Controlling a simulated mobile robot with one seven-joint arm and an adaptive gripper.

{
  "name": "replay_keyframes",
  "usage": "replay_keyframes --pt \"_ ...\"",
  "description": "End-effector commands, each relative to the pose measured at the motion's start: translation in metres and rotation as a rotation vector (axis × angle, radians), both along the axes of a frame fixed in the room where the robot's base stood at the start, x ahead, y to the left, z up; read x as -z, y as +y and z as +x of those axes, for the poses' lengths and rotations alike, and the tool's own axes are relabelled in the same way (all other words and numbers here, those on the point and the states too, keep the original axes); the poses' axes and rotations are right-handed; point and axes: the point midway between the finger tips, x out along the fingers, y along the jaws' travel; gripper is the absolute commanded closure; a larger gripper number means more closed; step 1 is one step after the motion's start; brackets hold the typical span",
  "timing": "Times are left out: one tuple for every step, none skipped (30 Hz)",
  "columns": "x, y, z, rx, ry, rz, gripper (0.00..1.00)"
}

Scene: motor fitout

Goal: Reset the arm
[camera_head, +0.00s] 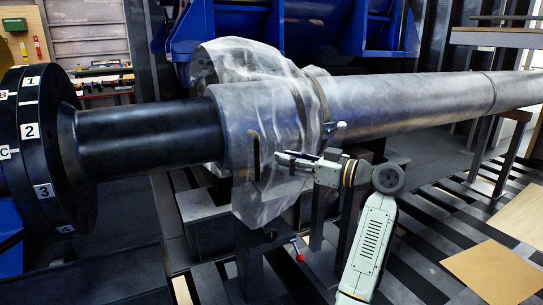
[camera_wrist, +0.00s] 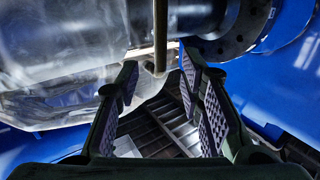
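My arm reaches up from the lower right in the head view, bent at its round joint. My gripper (camera_head: 282,158) is at the left end of the arm, in front of the plastic-wrapped part of the big shaft. In the wrist view my gripper (camera_wrist: 159,72) has its two padded fingers apart, with nothing held between them. A thin upright strap or rod (camera_wrist: 160,38) shows just beyond the fingertips. I cannot tell whether the fingertips touch the wrap.
The grey shaft (camera_head: 410,100) crosses the scene, with clear plastic wrap (camera_head: 235,65) around its middle. A black numbered flange (camera_head: 45,150) is at the left. Blue supports (camera_head: 225,28) stand behind. A red-knobbed lever (camera_head: 298,250) is below my gripper. Striped floor and flat boards (camera_head: 495,272) lie at the right.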

Motion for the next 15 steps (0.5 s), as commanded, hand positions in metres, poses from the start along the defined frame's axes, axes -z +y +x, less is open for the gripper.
replay_keyframes --pt "0.000 -0.008 -0.003 0.001 0.000 0.000 0.65" --pt "0.000 -0.011 -0.004 0.001 0.000 0.001 0.65" --pt "0.000 -0.014 -0.006 0.001 0.000 0.001 0.65" --pt "0.000 -0.016 -0.007 0.001 0.001 0.000 0.65" --pt "0.000 -0.017 -0.008 0.000 0.001 0.000 0.65" --pt "0.000 -0.019 -0.009 0.000 0.001 0.000 0.65" --pt "0.000 -0.020 -0.009 0.000 0.001 0.000 0.65" --pt "0.000 -0.020 -0.009 0.000 0.000 -0.001 0.65" --pt "0.000 -0.021 -0.010 -0.001 0.000 -0.001 0.65" --pt "0.000 -0.021 -0.010 -0.001 0.000 -0.001 0.65" --pt "0.000 -0.021 -0.010 -0.001 0.000 -0.001 0.65" --pt "0.000 -0.021 -0.010 -0.001 0.000 -0.001 0.65" --pt "0.000 -0.021 -0.010 -0.001 0.000 -0.001 0.65" --pt "0.000 -0.021 -0.010 -0.001 0.000 -0.001 0.65" --pt "0.000 -0.020 -0.010 -0.001 0.000 -0.001 0.65"
